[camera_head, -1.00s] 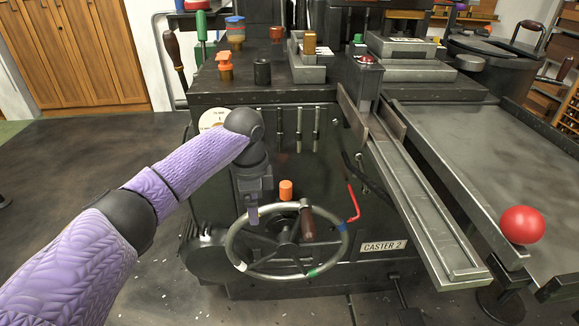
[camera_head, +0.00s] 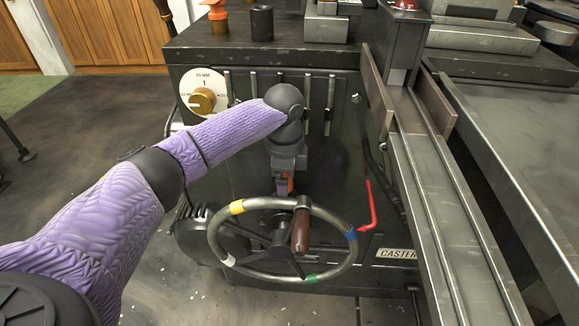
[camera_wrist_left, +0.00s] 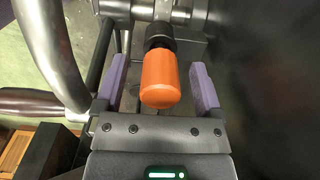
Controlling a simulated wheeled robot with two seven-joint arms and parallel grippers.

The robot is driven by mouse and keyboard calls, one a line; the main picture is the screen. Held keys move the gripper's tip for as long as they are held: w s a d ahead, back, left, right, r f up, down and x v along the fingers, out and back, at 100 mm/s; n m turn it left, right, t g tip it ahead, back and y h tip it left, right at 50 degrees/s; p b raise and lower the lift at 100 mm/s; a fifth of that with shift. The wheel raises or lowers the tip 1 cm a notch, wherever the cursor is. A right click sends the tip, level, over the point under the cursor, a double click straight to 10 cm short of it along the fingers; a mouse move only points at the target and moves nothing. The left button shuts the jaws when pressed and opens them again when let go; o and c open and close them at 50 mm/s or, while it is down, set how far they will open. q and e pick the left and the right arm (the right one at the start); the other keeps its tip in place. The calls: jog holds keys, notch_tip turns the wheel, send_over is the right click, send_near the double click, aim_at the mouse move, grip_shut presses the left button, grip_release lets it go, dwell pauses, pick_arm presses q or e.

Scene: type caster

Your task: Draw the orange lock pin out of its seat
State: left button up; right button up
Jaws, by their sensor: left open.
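The orange lock pin (camera_wrist_left: 160,80) shows in the left wrist view, with its orange knob toward the camera and a black collar behind it leading into the machine. My left gripper (camera_wrist_left: 160,85) is open, with one purple finger on each side of the knob and a gap visible on both sides. In the head view, a bit of the orange pin (camera_head: 290,182) shows beside my left gripper (camera_head: 284,188), just above the handwheel. The gripper hides most of it. My right gripper is not in view.
The handwheel (camera_head: 226,260) with colored marks and a brown handle (camera_head: 301,230) is right below the gripper. A metal chute (camera_head: 445,215) slopes down farther right. A dial (camera_head: 203,92) is at upper left.

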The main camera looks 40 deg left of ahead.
pick_arm(q)
jog(key=shift+f, duration=0.75)
jog(key=shift+r, duration=0.1)
jog(key=shift+c, duration=0.4)
grip_shut()
dwell(0.9)
